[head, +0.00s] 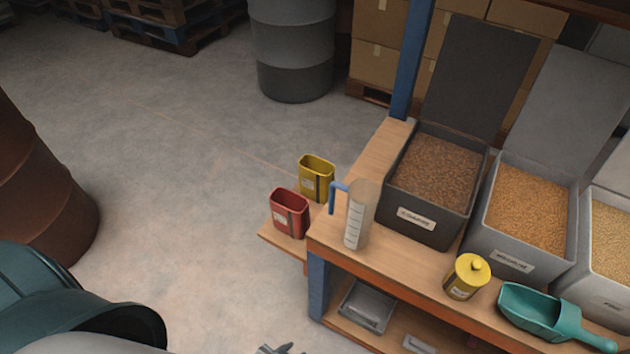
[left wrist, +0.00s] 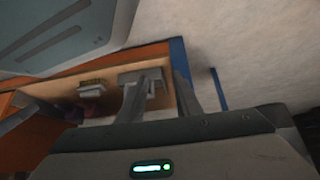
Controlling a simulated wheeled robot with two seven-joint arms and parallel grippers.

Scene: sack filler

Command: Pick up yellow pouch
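The yellow pouch (head: 316,178) stands upright and open-topped on a low wooden side ledge at the left end of the bench. A red pouch (head: 289,213) stands in front of it, slightly left. No gripper is near the yellow pouch in the head view. My left gripper (left wrist: 163,80) shows in the left wrist view with its two fingers apart and nothing between them. It faces the bench's lower shelf and a blue post. The yellow pouch cannot be made out in the left wrist view. My right gripper cannot be identified in either view.
A clear measuring jug (head: 358,214) with a blue handle stands on the bench right of the pouches. Grain bins (head: 430,212), a yellow canister (head: 465,277) and a teal scoop (head: 541,312) are farther right. A blue post (head: 318,287) supports the bench corner.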

